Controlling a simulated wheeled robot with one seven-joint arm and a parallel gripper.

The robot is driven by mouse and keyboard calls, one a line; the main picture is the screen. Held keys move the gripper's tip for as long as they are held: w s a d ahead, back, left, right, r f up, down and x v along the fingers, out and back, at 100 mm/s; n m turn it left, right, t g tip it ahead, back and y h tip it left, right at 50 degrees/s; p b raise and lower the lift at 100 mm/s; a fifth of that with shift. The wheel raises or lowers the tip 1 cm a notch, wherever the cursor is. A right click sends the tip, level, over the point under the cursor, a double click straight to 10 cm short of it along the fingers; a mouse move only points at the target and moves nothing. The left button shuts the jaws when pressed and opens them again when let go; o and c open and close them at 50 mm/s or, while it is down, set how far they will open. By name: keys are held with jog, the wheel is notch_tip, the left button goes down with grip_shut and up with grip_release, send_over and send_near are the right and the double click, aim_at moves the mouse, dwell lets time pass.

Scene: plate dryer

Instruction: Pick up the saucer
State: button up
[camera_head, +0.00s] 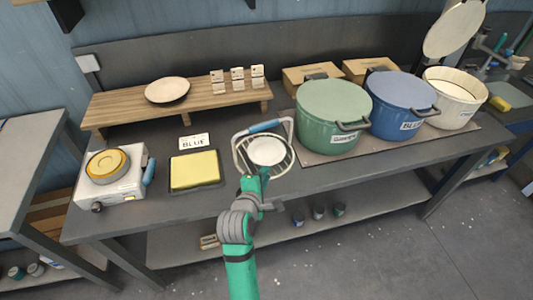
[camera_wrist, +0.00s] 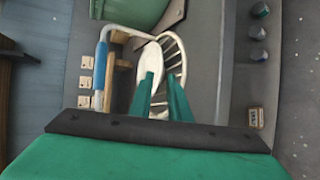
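A white saucer (camera_head: 268,150) sits inside a round wire rack with a blue handle (camera_head: 265,126), near the table's front edge. In the wrist view the saucer (camera_wrist: 151,62) shows just beyond my fingertips, partly hidden by the left finger. My gripper (camera_wrist: 160,78) is open, with a gap between its two green fingers, which point at the rack. Contact with the saucer cannot be told. In the head view my gripper (camera_head: 260,174) is at the rack's near side. Another pale round dish (camera_head: 167,89) lies on the wooden shelf (camera_head: 205,101).
A green pot (camera_head: 333,115) stands close right of the rack, with a blue pot (camera_head: 397,100) and a white pot (camera_head: 452,95) beyond. A yellow sponge-like block on a tray (camera_head: 195,170) and a white scale-like device (camera_head: 110,180) are at left.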

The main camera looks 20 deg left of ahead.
jog(key=shift+f+x, duration=0.1)
jog(key=shift+x, duration=1.75)
jog(key=shift+f+x, duration=0.15)
jog(key=shift+x, duration=1.7)
jog(key=shift+d, duration=0.1)
grip_shut()
